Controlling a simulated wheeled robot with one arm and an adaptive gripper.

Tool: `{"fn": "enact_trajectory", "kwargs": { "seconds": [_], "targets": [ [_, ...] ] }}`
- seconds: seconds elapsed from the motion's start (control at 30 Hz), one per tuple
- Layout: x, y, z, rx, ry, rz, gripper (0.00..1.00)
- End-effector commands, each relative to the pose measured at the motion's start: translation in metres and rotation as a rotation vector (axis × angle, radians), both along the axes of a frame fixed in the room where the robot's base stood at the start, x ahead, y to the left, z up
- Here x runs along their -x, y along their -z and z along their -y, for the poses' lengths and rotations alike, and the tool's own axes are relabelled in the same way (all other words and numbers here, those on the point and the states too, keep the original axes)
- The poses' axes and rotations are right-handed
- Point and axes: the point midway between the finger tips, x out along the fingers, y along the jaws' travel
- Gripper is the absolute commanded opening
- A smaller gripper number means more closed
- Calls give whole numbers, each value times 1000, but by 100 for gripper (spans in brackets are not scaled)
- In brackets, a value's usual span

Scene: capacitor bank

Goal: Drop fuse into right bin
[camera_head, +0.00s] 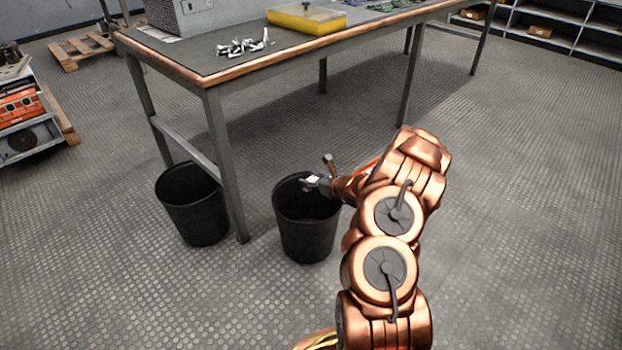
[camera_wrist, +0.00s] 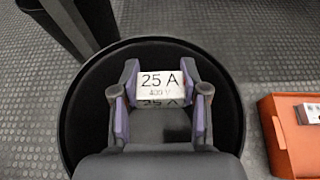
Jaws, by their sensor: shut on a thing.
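My gripper (camera_wrist: 160,106) is shut on a white fuse (camera_wrist: 162,79) labelled "25 A 400 V". The wrist view shows the fuse between the two purple-lined fingers, over the opening of a black bin. In the head view the fuse (camera_head: 313,179) is a small white piece at the tip of my gripper (camera_head: 316,182), over the mouth of the right bin (camera_head: 308,238). The right bin's rim also shows around my gripper in the wrist view (camera_wrist: 232,125). The bin's inside is dark, and its floor is hard to make out.
A second black bin (camera_head: 197,216) stands to the left, beyond a table leg (camera_head: 226,165). The workbench (camera_head: 190,62) holds a pile of small metal parts (camera_head: 243,46) and a yellow box (camera_head: 306,18). An orange box (camera_wrist: 290,140) shows at the right in the wrist view.

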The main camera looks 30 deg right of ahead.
Motion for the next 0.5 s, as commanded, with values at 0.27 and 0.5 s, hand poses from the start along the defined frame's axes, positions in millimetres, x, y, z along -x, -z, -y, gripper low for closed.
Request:
{"fn": "enact_trajectory", "kwargs": {
  "seconds": [0.27,0.5],
  "targets": [
    [0,33,-1,-1,-2,-1,7],
    [0,39,0,0,0,0,7]
  ]
}}
